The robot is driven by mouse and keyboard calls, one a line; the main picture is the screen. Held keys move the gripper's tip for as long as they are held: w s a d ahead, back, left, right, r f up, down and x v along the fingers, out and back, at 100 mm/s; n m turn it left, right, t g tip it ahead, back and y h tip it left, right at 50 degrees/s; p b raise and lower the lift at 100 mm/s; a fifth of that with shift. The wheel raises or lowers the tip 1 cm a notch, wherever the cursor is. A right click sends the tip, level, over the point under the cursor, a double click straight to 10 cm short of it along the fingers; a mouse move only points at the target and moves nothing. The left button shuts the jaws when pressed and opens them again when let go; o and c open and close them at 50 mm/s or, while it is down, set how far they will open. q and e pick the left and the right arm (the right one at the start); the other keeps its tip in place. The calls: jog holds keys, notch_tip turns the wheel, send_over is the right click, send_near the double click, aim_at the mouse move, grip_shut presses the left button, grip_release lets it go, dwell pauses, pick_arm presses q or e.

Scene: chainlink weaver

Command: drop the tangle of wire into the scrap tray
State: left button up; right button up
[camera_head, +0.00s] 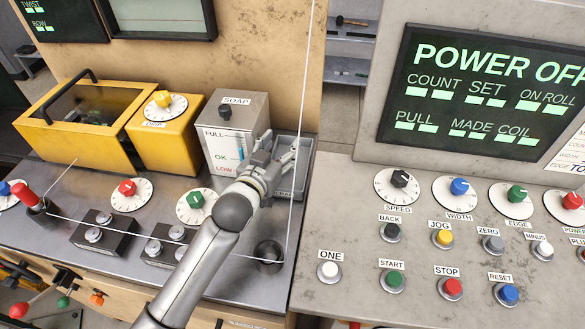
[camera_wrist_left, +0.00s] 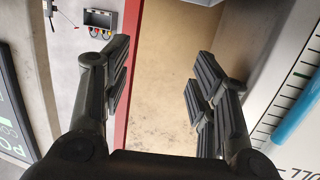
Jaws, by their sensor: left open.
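My left gripper (camera_head: 275,148) is open, just right of the soap box and over a grey open-topped tray (camera_head: 306,165) that I take for the scrap tray. The tray's label is partly covered and unreadable. In the left wrist view my left gripper (camera_wrist_left: 160,78) has its fingers wide apart with nothing between them. I see no tangle of wire in either view; the inside of the tray is mostly hidden by my fingers. My right gripper is not in view.
The soap box (camera_head: 222,140) stands close left of the gripper, with a yellow machine (camera_head: 165,140) further left. The grey control panel (camera_head: 340,220) with knobs and buttons is at the right.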

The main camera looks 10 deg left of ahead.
pick_arm(q)
jog(key=v, duration=1.2)
jog(key=shift+w, duration=0.15)
